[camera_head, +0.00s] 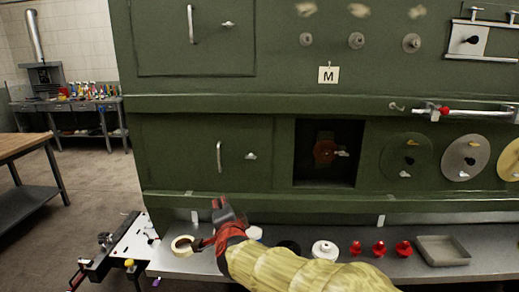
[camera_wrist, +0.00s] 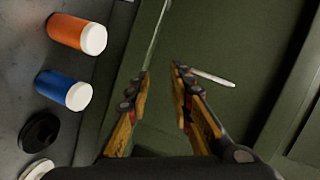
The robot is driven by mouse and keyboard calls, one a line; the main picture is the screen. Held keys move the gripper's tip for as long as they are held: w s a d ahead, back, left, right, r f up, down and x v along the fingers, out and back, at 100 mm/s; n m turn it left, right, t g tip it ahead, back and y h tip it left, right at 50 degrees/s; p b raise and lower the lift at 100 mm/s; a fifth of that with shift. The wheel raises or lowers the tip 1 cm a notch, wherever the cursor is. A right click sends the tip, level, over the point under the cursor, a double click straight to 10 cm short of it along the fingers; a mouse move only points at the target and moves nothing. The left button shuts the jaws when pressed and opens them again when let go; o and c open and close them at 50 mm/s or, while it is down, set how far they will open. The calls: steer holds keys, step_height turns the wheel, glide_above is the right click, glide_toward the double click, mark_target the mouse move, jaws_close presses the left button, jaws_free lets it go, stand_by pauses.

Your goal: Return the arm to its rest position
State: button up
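My arm in its yellow sleeve (camera_head: 300,270) reaches in from the lower right of the head view. My gripper (camera_head: 222,212) is above the left part of the grey shelf, in front of the green panel. In the wrist view my gripper (camera_wrist: 161,71) has its two fingers apart. Nothing shows between them. Behind the fingers is the green panel with a pale handle (camera_wrist: 213,78), which also shows in the head view (camera_head: 219,157). The gripper touches nothing that I can make out.
The shelf (camera_head: 300,262) holds a tape roll (camera_head: 183,245), a white disc (camera_head: 323,249), red knobs (camera_head: 378,248) and a grey tray (camera_head: 442,250). The wrist view shows an orange bottle (camera_wrist: 72,32), a blue bottle (camera_wrist: 58,88) and a black disc (camera_wrist: 39,133). A white cart (camera_head: 132,243) stands left.

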steer(key=s+f+n+g+y, duration=0.2)
steer(key=s+f+n+g, duration=0.5)
steer(key=s, duration=0.5)
steer(key=s+d+f+n+g+h, duration=0.1)
steer(key=s+d+f+n, duration=0.25)
steer(key=s+d, duration=0.5)
steer(key=s+d+r+h, duration=0.1)
steer(key=s+d+h, duration=0.1)
steer(key=s+d, duration=0.6)
steer(key=s+d+r+h, duration=0.2)
steer(key=s+d, duration=0.5)
steer(key=d, duration=0.7)
steer(key=shift+s+n+g+h+p, duration=0.3)
steer(key=shift+s+n+g+h, duration=0.05)
steer(key=shift+g+h, duration=0.05)
